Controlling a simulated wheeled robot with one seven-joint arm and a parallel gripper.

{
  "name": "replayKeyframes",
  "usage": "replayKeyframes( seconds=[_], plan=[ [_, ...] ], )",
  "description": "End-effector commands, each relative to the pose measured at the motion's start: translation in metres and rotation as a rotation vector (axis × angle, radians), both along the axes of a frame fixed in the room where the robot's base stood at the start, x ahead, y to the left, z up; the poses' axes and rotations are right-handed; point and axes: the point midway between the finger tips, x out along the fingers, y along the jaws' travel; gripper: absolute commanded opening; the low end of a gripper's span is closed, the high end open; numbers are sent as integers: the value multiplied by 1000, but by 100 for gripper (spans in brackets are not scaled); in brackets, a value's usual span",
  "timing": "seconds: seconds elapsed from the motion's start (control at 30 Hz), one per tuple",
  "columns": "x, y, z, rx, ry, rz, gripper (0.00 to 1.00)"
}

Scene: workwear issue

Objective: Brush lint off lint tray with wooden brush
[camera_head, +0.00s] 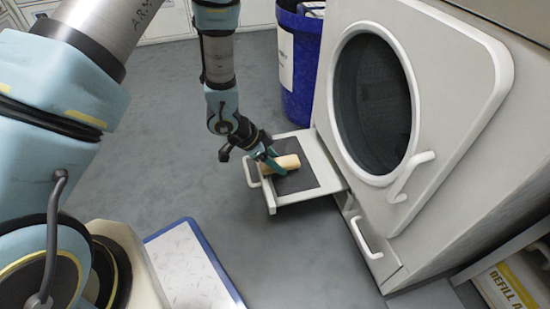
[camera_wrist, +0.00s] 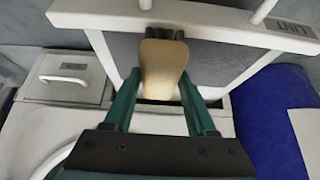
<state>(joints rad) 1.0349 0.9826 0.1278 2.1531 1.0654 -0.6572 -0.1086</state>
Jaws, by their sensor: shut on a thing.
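The lint tray (camera_head: 312,169) is a white frame with a dark grey screen, pulled out from the front of the white machine. Its frame also shows in the wrist view (camera_wrist: 226,30). The wooden brush (camera_head: 288,162) is light tan and lies over the screen. My gripper (camera_head: 272,158) is at the brush over the tray. In the wrist view the teal fingers of my gripper (camera_wrist: 160,86) are shut on the brush (camera_wrist: 160,68), one on each side, with dark bristles at its far end. I cannot make out lint on the screen, nor whether the bristles touch it.
The white machine (camera_head: 440,60) with a round dark door stands right of the tray. A blue bin (camera_head: 303,60) is behind the tray. A small handled drawer (camera_head: 365,240) is low on the machine. A blue-edged white panel (camera_head: 190,265) lies at the front. Grey floor left of the tray is clear.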

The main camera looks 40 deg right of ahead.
Motion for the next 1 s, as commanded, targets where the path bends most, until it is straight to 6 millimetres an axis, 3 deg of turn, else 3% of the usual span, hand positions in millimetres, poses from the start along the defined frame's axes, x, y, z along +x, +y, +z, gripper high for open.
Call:
replayKeyframes(
  seconds=[0.2, 0.5, 1.0],
  plan=[
    [-19, 8, -3, 5, 4, -2, 12],
    [-25, 11, -1, 6, 4, -2, 13],
    [9, -2, 1, 4, 2, 1, 12]
  ],
)
